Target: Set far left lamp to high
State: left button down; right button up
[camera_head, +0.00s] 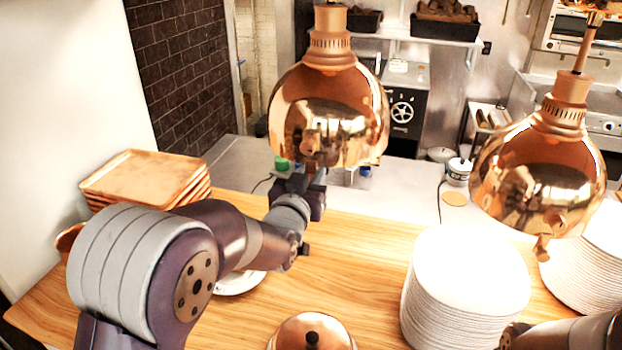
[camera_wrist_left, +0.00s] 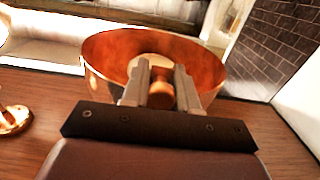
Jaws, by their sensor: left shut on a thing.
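The far left lamp (camera_head: 328,110) is a shiny copper dome hanging over the counter in the head view. It also shows in the left wrist view (camera_wrist_left: 105,58), where its copper shell lies behind the fingers. My left gripper (camera_head: 314,176) reaches up to the lamp's near lower side. In the left wrist view my left gripper (camera_wrist_left: 160,88) is shut on the lamp's copper knob (camera_wrist_left: 161,97), which sits between the two fingers. The arm and gripper partly hide the knob in the head view. My right gripper is out of view.
A second copper lamp (camera_head: 540,175) hangs at the right, above plate stacks (camera_head: 465,290). Wooden trays (camera_head: 145,178) are stacked at the left. A copper dome cover (camera_head: 312,333) stands at the front of the wooden counter (camera_head: 375,255). A white plate (camera_head: 240,284) lies under my left arm.

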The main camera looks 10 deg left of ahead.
pick_arm(q)
jog(key=c, duration=0.9)
grip_release()
jog(key=shift+r, duration=0.45)
jog(key=shift+s, duration=0.1)
jog(key=shift+s+f+b, duration=0.15)
jog(key=shift+s+b, duration=0.05)
jog(key=shift+b, duration=0.1)
jog(key=s+b, duration=0.4)
jog(key=s, duration=0.8)
jog(key=shift+a, duration=0.25)
jog(key=shift+s, duration=0.15)
